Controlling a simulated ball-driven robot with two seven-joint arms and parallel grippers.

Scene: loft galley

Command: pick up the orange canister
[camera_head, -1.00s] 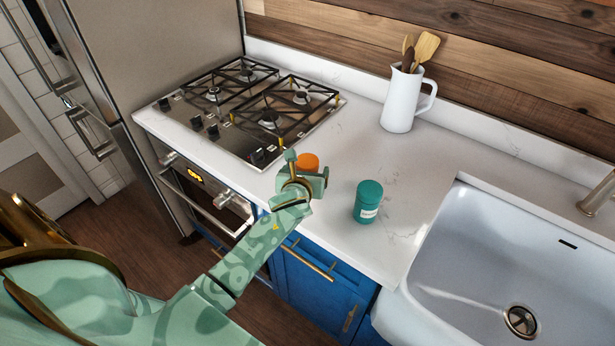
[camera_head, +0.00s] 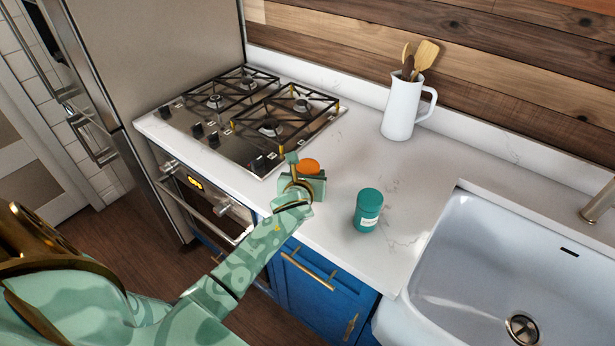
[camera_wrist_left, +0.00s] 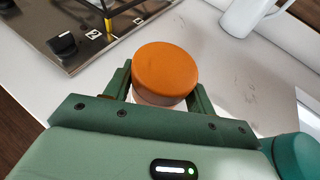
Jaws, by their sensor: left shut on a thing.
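The orange canister (camera_head: 309,166) is at the front of the white counter, between the cooktop and a teal canister; my gripper hides most of its body. In the left wrist view its round orange lid (camera_wrist_left: 165,70) sits between the two green fingers. My left gripper (camera_head: 303,180) is shut on it, one finger on each side. It also shows in the left wrist view (camera_wrist_left: 163,92). The canister looks upright; I cannot tell whether its base touches the counter. My right gripper is not in view.
The teal canister (camera_head: 368,210) stands close by on the right, and shows in the left wrist view (camera_wrist_left: 298,157). The gas cooktop (camera_head: 262,163) is to the left. A white jug (camera_head: 400,108) with utensils stands behind. A white sink (camera_head: 470,235) is at right.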

